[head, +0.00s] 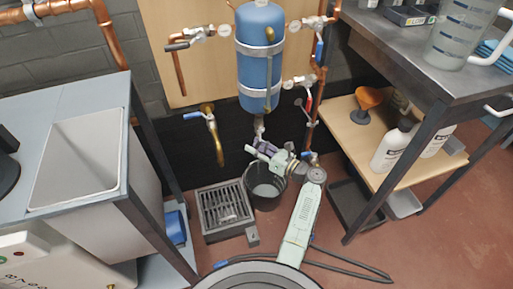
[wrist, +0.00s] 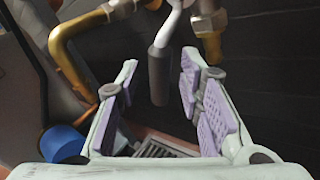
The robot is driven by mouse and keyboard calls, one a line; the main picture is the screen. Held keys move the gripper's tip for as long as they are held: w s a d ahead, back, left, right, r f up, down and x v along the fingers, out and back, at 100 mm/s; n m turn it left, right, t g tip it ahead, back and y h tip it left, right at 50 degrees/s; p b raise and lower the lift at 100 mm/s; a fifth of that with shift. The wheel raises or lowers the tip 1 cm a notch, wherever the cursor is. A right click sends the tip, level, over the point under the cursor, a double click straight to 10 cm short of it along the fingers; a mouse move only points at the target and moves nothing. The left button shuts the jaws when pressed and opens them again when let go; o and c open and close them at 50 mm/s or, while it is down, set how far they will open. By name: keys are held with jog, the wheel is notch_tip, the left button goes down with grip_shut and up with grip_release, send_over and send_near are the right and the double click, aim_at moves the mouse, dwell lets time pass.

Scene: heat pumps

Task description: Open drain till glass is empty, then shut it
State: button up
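A blue tank (head: 260,60) hangs on the wall board, with a thin upright sight glass (head: 269,68) on its front; its level is too small to read. Below the tank is a drain fitting (head: 259,127), partly hidden by my gripper (head: 266,150). In the wrist view my gripper (wrist: 157,88) is open, purple pads apart. A lever with a dark grey grip (wrist: 159,75) hangs between the pads, with no clear contact. A brass outlet (wrist: 210,42) is beyond the right finger. A dark bucket (head: 266,197) with pale liquid stands below my gripper.
A curved brass tap (head: 213,135) is left of the tank; its spout also shows in the wrist view (wrist: 70,55). A floor grate (head: 224,207) lies left of the bucket. A sink (head: 78,155) stands left, a metal bench (head: 410,60) right. Copper pipes (head: 318,95) run close right.

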jog(key=shift+c, duration=0.4)
grip_shut()
dwell(0.4)
